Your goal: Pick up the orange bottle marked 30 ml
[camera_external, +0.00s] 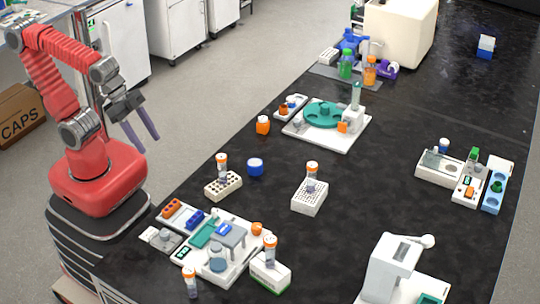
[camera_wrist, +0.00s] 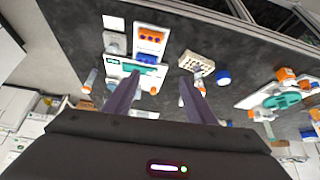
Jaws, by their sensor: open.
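No 30 ml mark can be read in either view. In the external view a squat orange bottle (camera_external: 262,125) with a white top stands on the black bench left of the turntable. A taller orange bottle (camera_external: 369,71) stands at the back beside a green bottle. An orange object near the turntable also shows in the wrist view (camera_wrist: 285,74); it may be the squat bottle. My gripper (camera_external: 148,145) is open and empty, hanging left of the bench, well apart from both bottles. Its two fingers (camera_wrist: 161,80) show apart in the wrist view, with nothing between them.
A blue round jar (camera_external: 255,167) and two white racks (camera_external: 308,203) with orange-capped vials stand mid-bench. A teal turntable device (camera_external: 324,115) is right of the squat bottle. Instruments (camera_external: 225,245) crowd the near edge. Bare bench lies right of centre.

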